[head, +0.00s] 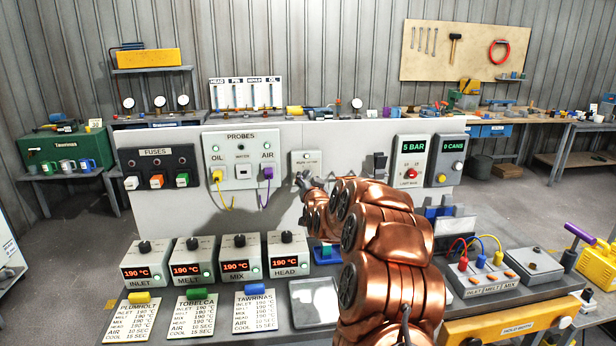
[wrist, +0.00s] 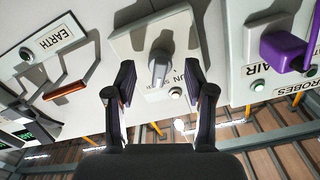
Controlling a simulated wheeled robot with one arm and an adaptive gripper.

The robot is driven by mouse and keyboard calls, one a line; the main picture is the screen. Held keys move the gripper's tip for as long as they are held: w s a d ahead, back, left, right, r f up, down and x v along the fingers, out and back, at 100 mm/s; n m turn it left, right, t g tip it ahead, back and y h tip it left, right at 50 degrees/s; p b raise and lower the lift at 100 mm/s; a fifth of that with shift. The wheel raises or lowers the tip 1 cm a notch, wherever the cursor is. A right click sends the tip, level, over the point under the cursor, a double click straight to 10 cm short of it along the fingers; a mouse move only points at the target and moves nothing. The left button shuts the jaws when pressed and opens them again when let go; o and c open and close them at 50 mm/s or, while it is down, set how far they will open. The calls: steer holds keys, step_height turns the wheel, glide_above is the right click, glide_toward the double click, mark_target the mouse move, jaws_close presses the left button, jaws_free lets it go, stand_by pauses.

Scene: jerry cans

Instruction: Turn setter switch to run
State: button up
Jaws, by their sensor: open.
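A pale switch box is on the upright grey panel, right of the PROBES box, in the head view (head: 306,158). Its small label is hard to read there. In the wrist view, which is roughly upside down, its grey rotary knob (wrist: 160,68) stands between my two fingers, its grip running nearly upright in the picture. My gripper (wrist: 158,82) is open, one dark finger on each side of the knob, with gaps showing. In the head view my gripper (head: 303,184) hides the box's lower part.
The PROBES box (head: 241,158) with yellow and purple plugs is to the left. A dark lever (head: 380,162) and the 5 BAR box (head: 411,160) are to the right. Below, the bench holds several 190 °C controllers and a grey tray (head: 314,302).

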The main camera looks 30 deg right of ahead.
steer(key=shift+w+d+r, duration=0.15)
steer(key=shift+w+d, duration=0.1)
steer(key=shift+w, duration=0.3)
steer(key=shift+c, duration=0.5)
jaws_close()
